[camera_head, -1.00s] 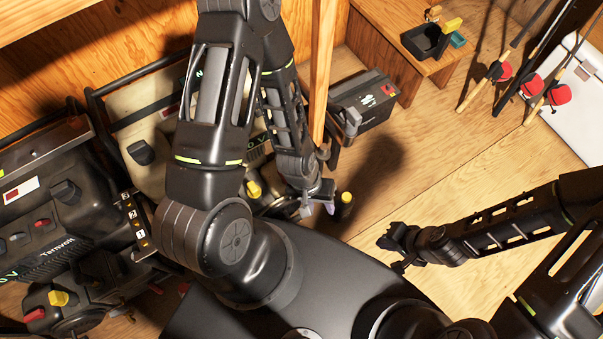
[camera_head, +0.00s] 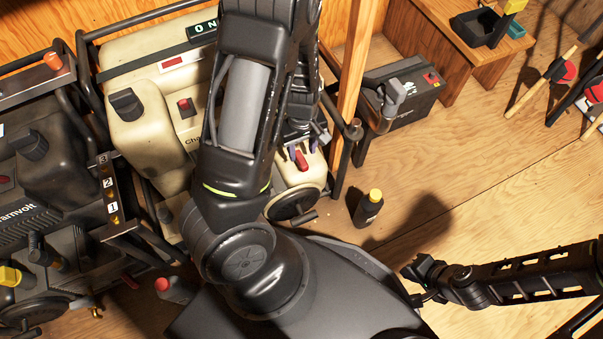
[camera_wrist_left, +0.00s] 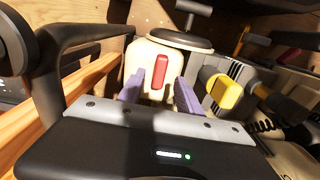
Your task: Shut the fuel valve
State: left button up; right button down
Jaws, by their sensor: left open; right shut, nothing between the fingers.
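A cream generator (camera_head: 140,135) stands left of and behind my left arm. A red lever (camera_head: 301,159) is on its near end; the wrist view shows it upright on a cream housing (camera_wrist_left: 160,70). A yellow lever (camera_wrist_left: 225,92) shows to its right in the wrist view. No label shows which lever is the fuel valve. My left gripper (camera_head: 303,150) is open, its purple fingers (camera_wrist_left: 158,82) pointing at the housing on either side of the red lever. I cannot tell whether they touch it. My right gripper (camera_head: 425,275) is shut and empty, over the floor.
A dark generator (camera_head: 60,165) stands at the left, with a yellow knob (camera_head: 12,276). A black bottle with a yellow cap (camera_head: 368,208) stands on the floor beside the cream generator. A wooden post (camera_head: 354,65) and a dark battery box (camera_head: 412,97) are behind.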

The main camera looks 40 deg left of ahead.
aim_at(301, 158)
pick_arm(q)
jog(key=shift+w+a+f, duration=0.15)
jog(key=shift+a+f, duration=0.05)
jog(key=shift+r, duration=0.15)
pick_arm(e)
jog(key=shift+f, duration=0.35)
pick_arm(q)
notch_tip(301, 158, down, 8)
jog(key=b, duration=0.4)
jog(key=shift+b, duration=0.3)
pick_arm(e)
jog(key=f, duration=0.3)
jog(key=w+f, duration=0.1)
jog(key=f, duration=0.1)
pick_arm(q)
jog(key=shift+r, duration=0.1)
grip_shut()
